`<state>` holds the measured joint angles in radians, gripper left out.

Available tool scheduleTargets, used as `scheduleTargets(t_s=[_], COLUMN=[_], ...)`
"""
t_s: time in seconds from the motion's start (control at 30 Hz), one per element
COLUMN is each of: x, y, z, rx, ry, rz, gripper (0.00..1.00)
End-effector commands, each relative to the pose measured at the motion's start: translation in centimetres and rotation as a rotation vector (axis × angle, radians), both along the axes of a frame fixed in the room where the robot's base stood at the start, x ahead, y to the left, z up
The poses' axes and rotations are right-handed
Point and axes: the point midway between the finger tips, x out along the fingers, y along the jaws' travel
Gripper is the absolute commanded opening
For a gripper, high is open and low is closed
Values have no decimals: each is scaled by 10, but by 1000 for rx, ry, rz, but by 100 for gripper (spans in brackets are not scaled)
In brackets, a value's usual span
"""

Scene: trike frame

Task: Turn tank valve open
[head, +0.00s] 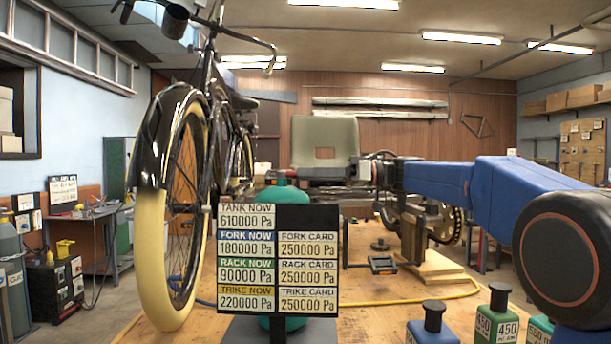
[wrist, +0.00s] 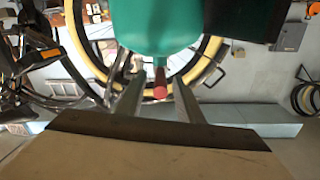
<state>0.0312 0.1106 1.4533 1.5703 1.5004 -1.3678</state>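The green tank (head: 283,195) stands behind a reading board in the head view, which hides most of it. In the wrist view the tank (wrist: 155,30) fills the top middle. A small red valve handle (wrist: 160,84) sticks out below it. My gripper (wrist: 157,92) is open, with one finger on each side of the red handle and a visible gap to it. In the head view my gripper (head: 366,170) is right of the tank, and its fingertips and the valve are not clear there.
The board (head: 278,258) reads TANK NOW 610000 Pa. A bicycle with a cream tyre (head: 160,260) stands at left. A grey chair-like seat (head: 322,140) is behind. Bottles (head: 497,315) stand at the front right. A yellow hose (head: 430,297) crosses the wooden table (head: 370,325).

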Motion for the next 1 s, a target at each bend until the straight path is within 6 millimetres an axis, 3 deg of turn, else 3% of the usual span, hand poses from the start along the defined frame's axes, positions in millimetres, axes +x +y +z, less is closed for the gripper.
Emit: scheduleTargets(t_s=[0.17, 0.47, 0.6, 0.63, 1.0], x=[1, 1, 1, 1, -1], y=[11, 13, 13, 13, 13], z=[0, 0, 0, 0, 0], rx=[0, 0, 0, 0, 0], ry=[0, 0, 0, 0, 1], rz=[1, 0, 0, 0, -28], gripper=[33, 33, 2, 0, 0])
